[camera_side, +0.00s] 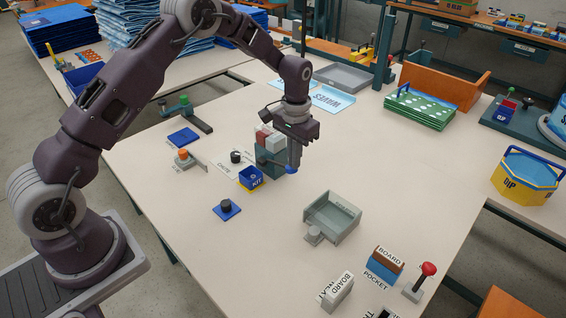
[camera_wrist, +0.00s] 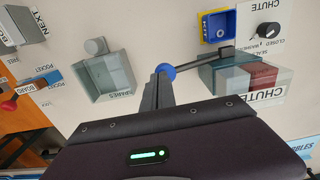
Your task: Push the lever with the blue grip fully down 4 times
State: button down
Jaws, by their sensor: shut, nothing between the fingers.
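The lever with the blue grip (camera_side: 291,169) sticks out from the side of the grey-green chute block (camera_side: 270,162). In the wrist view the round blue grip (camera_wrist: 165,70) is at the end of a dark rod running to the chute block (camera_wrist: 230,75). My gripper (camera_side: 294,165) points down with its shut fingers right over the grip. In the wrist view the fingertips (camera_wrist: 160,78) overlap the grip's edge. I cannot tell whether they touch it or how far down the lever is. The fingers hold nothing.
A blue and yellow KIT bin (camera_side: 250,178) stands left of the chute block, with a black knob (camera_side: 236,157) behind it. A grey open SPARES tray (camera_side: 333,216) stands to the right and nearer the camera. The table between the tray and the lever is clear.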

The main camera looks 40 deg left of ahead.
jog(key=shift+f, duration=2.8)
jog(key=shift+r, duration=0.1)
jog(key=shift+r, duration=4.15)
notch_tip(320, 180, up, 5)
send_over(294, 172)
jog(key=shift+w+a+f, duration=0.1)
jog(key=shift+f, duration=0.9)
jog(key=shift+w+a+f, duration=0.1)
jog(key=shift+w+f, duration=0.05)
jog(key=shift+f, duration=0.9)
jog(key=shift+w+a+f, duration=0.1)
jog(key=shift+f, duration=0.9)
jog(key=shift+f, duration=0.1)
